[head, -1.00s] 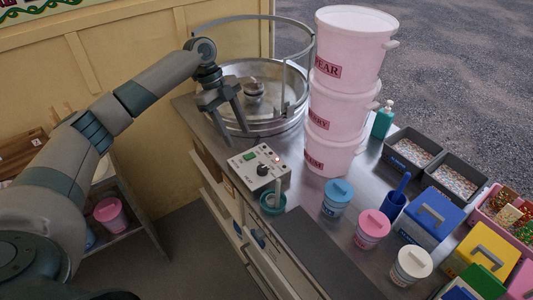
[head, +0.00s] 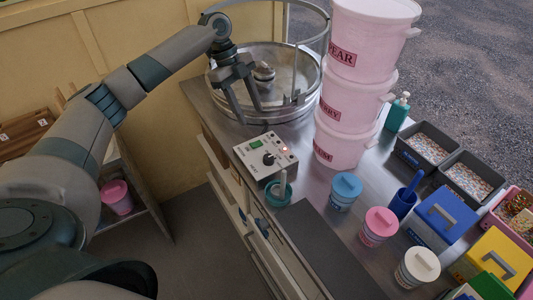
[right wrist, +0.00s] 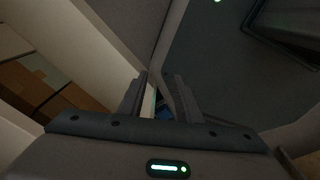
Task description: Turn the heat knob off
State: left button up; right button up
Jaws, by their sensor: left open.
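A white control box (head: 264,154) stands near the front edge of the steel counter, below the round metal pan. Its dark round heat knob (head: 268,159) is on the top panel, beside a green display and a lit red light. The knob's pointer is too small to read. My left gripper (head: 250,114) is open and empty, its fingers pointing down in front of the pan, above and behind the box and apart from the knob. My right gripper (right wrist: 161,78) shows only in the right wrist view, fingers apart with nothing clear between them.
The metal pan (head: 221,93) with its hoop is behind the left gripper. Stacked pink tubs (head: 345,103) stand right of the box. A teal pot (head: 277,192) with a pale stick sits just in front of it. Lidded cups and coloured boxes fill the right side.

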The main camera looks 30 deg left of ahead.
pick_arm(q)
jog(key=b, duration=0.8)
send_over(268, 157)
jog(key=a, duration=0.3)
notch_tip(268, 157, down, 10)
jog(key=shift+w+d+f, duration=0.1)
jog(key=shift+w+f, duration=0.05)
jog(key=shift+f, duration=0.05)
pick_arm(e)
notch_tip(268, 157, down, 9)
pick_arm(q)
jog(key=b+x, duration=0.4)
jog(key=shift+d+f, duration=0.15)
jog(key=shift+f, duration=0.15)
jog(key=shift+d+f, duration=0.1)
pick_arm(e)
jog(key=w+a+r+t+y, duration=0.1)
jog(key=w+a+t, duration=0.2)
jog(key=w, duration=1)
jog(key=shift+a+t, duration=0.3)
jog(key=shift+a, duration=0.8)
pick_arm(q)
jog(key=c, duration=1)
